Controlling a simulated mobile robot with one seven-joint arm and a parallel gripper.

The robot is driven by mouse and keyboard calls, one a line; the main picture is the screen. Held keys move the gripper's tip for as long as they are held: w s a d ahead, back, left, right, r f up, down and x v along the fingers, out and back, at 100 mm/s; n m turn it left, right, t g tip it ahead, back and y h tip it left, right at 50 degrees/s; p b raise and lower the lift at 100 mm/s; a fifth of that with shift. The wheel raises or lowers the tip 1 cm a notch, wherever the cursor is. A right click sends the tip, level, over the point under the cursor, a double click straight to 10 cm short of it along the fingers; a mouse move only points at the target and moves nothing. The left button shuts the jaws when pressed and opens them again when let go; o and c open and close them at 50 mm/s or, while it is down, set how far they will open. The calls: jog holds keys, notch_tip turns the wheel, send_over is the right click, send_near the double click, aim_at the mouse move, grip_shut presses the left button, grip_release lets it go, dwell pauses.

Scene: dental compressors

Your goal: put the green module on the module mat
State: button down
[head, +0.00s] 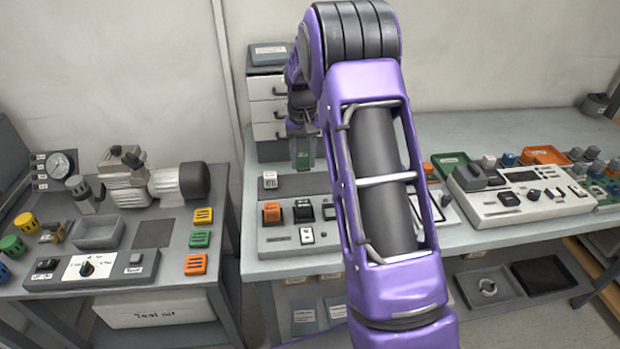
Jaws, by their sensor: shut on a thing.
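My gripper (302,133) hangs over the left part of the right-hand bench, in front of the drawer unit. It is shut on the green module (303,160), a small green block that shows low between the fingers. Its upper part is hidden by the fingers. A flat dark grey mat (292,185), which looks like the module mat, lies on the bench below the gripper. The module appears above this mat; I cannot tell the exact height. My arm covers the mat's right side.
The drawer unit (268,110) stands behind. A white console (525,203) is at right.

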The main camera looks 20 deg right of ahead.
aim_at(303, 155)
notch_tip(303, 155, down, 8)
jog(key=shift+r, duration=0.15)
dwell(0.3)
jog(key=shift+c, duration=2.1)
grip_release()
notch_tip(303, 155, up, 12)
